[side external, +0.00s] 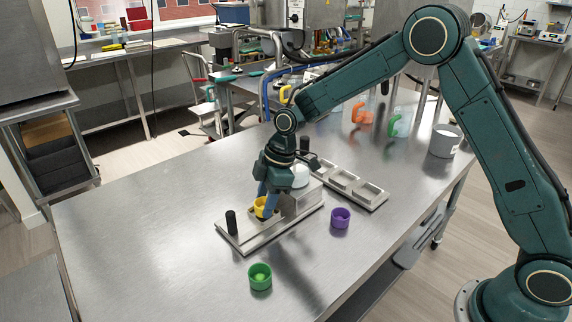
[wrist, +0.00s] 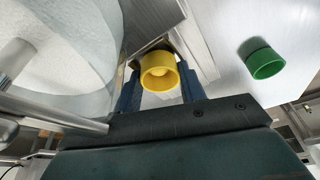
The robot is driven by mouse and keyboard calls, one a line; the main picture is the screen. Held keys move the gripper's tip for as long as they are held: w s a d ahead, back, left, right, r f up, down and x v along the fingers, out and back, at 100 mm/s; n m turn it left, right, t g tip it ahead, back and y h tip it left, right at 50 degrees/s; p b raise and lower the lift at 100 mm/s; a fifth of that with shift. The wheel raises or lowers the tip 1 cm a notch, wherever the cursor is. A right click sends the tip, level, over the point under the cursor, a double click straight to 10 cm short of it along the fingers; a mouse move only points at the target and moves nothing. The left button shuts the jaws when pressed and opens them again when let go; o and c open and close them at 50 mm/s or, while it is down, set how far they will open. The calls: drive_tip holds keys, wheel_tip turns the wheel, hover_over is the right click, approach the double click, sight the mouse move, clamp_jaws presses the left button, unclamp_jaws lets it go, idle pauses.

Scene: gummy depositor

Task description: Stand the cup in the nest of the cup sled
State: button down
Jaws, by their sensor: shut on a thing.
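A yellow cup (side external: 259,205) is between the fingers of my gripper (side external: 267,206), which is shut on it. In the wrist view the yellow cup (wrist: 159,70) sits between the two blue fingers, its open mouth facing the camera. In the side view it is upright over the metal cup sled (side external: 240,240), which has a black upright handle (side external: 231,222) at its left end. The fingers and cup hide the nest. I cannot tell whether the cup touches the sled.
A green cup (side external: 260,277) and a purple cup (side external: 341,217) stand apart on the steel table. A depositor with a white hopper (side external: 300,176) stands close behind my gripper. A tray with square pockets (side external: 350,184) lies to the right. The table's left part is clear.

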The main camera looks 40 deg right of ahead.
drive_tip(key=shift+f, duration=0.15)
idle(0.3)
drive_tip(key=shift+r, duration=0.65)
drive_tip(key=shift+f, duration=0.7)
idle(0.7)
drive_tip(key=shift+r, duration=0.25)
drive_tip(key=c, duration=0.7)
unclamp_jaws()
drive_tip(key=shift+c, duration=0.2)
drive_tip(key=shift+r, duration=0.2)
